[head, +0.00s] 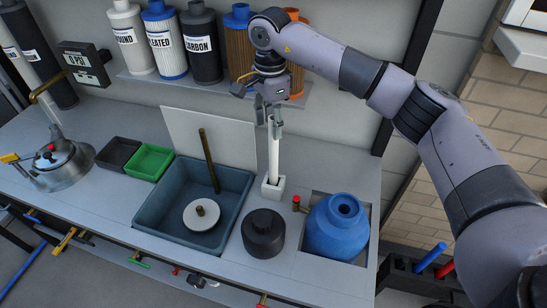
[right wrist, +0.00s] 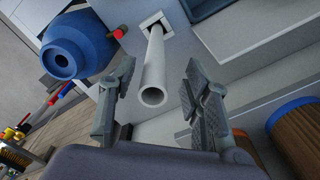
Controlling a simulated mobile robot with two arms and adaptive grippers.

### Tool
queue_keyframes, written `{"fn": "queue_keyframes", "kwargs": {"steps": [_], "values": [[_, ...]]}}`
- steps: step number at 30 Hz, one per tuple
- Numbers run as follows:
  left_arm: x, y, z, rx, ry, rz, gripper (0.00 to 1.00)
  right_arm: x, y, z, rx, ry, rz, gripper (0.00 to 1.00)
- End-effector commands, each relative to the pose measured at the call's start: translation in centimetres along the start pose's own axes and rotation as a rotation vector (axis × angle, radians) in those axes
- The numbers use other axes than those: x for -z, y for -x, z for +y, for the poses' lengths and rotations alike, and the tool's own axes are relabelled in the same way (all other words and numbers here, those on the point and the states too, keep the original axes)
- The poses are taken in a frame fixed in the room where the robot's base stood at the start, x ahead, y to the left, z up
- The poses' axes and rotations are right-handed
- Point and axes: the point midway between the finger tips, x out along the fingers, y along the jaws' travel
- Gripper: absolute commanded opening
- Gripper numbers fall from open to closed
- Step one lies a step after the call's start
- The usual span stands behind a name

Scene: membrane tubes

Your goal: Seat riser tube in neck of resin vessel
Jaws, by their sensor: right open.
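The riser tube (head: 273,148) is a white pipe standing upright in a small white square holder (head: 272,186) on the bench. The blue resin vessel (head: 336,232) sits in a recess to the right, its round neck (head: 345,208) open at the top. My right gripper (head: 272,112) is at the tube's top end. In the right wrist view my right gripper's fingers (right wrist: 153,98) are spread on either side of the tube (right wrist: 153,80), with gaps on both sides. The vessel also shows in the right wrist view (right wrist: 80,42). My left gripper is not seen.
A black round cap-like part (head: 263,235) stands between the sink basin (head: 160,222) and the vessel. A small red-knobbed valve (head: 297,201) is beside the vessel. Filter canisters (head: 203,45) line the shelf behind. Green (head: 150,160) and dark trays lie left.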

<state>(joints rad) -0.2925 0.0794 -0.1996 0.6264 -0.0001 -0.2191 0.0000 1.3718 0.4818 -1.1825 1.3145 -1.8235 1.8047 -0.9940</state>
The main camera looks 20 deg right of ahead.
Motion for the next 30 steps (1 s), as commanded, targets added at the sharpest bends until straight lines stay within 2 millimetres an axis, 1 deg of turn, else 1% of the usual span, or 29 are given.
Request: {"fn": "queue_keyframes", "kwargs": {"steps": [2,5,9,12,18,30], "values": [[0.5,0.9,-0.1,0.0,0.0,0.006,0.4,0.1,-0.7,0.3,-0.006,0.0,-0.001,0.44],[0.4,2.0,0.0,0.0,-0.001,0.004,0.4,0.4,-2.2,0.6,-0.007,-0.001,-0.001,0.44],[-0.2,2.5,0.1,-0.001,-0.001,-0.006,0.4,0.4,-4.2,0.6,-0.004,-0.001,-0.001,0.44],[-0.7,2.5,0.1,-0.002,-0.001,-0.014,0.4,0.4,-4.8,0.5,-0.002,0.0,-0.001,0.44],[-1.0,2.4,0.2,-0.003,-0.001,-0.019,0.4,0.4,-4.9,0.5,-0.001,0.0,0.0,0.44],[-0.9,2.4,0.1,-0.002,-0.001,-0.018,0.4,0.4,-4.9,0.5,-0.001,0.0,0.0,0.18]]}}
